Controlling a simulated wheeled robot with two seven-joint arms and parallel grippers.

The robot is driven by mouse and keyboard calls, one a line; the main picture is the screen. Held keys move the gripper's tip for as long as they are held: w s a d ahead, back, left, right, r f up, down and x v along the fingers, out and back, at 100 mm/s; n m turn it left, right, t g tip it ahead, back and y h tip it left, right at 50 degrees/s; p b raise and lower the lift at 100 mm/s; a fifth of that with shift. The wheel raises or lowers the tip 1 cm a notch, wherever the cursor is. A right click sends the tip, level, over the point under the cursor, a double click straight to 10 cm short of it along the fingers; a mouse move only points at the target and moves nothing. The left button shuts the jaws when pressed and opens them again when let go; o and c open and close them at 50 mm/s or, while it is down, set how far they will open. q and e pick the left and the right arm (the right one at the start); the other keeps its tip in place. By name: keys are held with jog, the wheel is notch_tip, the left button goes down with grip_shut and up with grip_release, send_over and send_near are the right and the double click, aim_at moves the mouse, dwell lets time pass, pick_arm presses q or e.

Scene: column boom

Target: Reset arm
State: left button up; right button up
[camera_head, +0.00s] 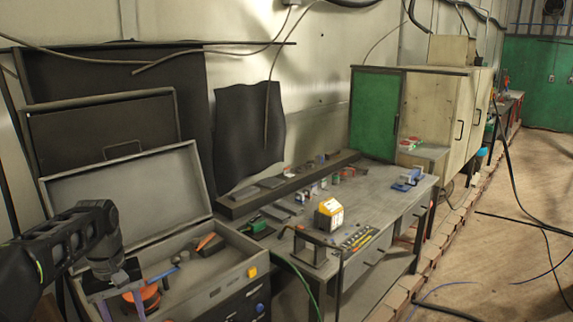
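My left arm (72,235) comes in from the left edge, over the open grey case. My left gripper (120,305) points down above the front left of the case, its two fingers spread apart. A round orange thing (151,297) lies in the case right by the gripper, partly hidden behind a finger. I cannot tell whether they touch. My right arm and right gripper are not in view.
The case's raised lid (130,195) stands behind my arm. A workbench (375,185) to the right carries a yellow-and-white box (328,214), small tools and a blue vise-like thing (407,180). A green-sided cabinet (375,112) stands beyond. Cables cross the open floor at right.

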pick_arm(q)
jog(key=d+f+m+h, duration=0.1)
jog(key=d+f, duration=0.4)
jog(key=f, duration=0.3)
jog(key=s+d+f+m, duration=0.1)
jog(key=d+f, duration=0.4)
jog(key=f, duration=0.3)
jog(key=d+f+m+h, duration=0.1)
jog(key=d+f, duration=0.4)
jog(key=f, duration=0.4)
jog(key=s+d+f+m+h, duration=0.1)
jog(key=s+d+f, duration=0.6)
jog(key=s, duration=0.4)
jog(key=s+d+f+m, duration=0.1)
jog(key=s+d+f, duration=0.6)
jog(key=s, duration=0.5)
jog(key=shift+d+h, duration=0.4)
jog(key=shift+d, duration=0.3)
jog(key=shift+w, duration=0.1)
